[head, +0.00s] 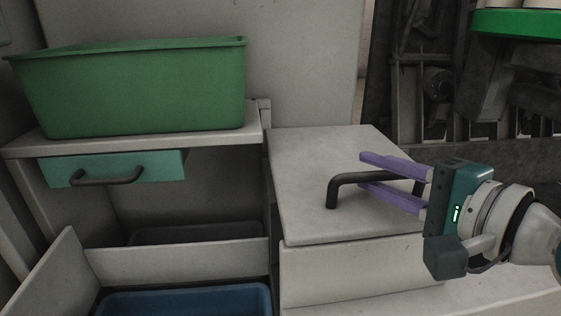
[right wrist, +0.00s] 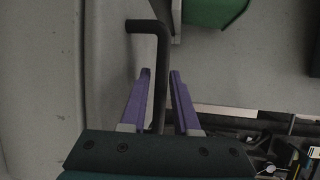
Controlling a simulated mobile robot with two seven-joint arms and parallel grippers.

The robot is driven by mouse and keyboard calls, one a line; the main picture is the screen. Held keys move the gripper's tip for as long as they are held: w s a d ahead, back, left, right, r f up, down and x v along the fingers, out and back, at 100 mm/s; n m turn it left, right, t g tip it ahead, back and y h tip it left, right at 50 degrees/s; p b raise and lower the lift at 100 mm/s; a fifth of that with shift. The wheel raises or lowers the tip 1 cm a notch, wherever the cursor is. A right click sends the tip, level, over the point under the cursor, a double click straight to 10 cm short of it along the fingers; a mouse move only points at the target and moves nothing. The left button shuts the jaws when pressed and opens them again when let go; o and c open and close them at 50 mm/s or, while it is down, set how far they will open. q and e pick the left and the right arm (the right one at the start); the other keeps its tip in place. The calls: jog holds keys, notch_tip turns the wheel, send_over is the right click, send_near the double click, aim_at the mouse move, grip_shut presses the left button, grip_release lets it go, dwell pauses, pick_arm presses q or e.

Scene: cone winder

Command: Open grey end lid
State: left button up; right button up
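The grey end lid (head: 305,165) is a pale sloping panel on the box right of centre in the head view, and it looks shut. Its black bar handle (head: 345,177) stands up from it; the handle also shows in the right wrist view (right wrist: 151,50). My right gripper (head: 362,171) is open at the handle, with one purple finger on each side of the bar. The handle's far end is partly hidden by my gripper. My left gripper is not in view.
A green bin (head: 150,95) stands on a shelf at left, above a teal drawer (head: 120,166) with a dark handle. Below is an open grey compartment with a blue bin (head: 185,300). Dark machinery (head: 435,85) stands behind on the right.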

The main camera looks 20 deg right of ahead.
jog(key=shift+b+x, duration=0.4)
jog(key=shift+x, duration=0.8)
grip_shut()
dwell(0.6)
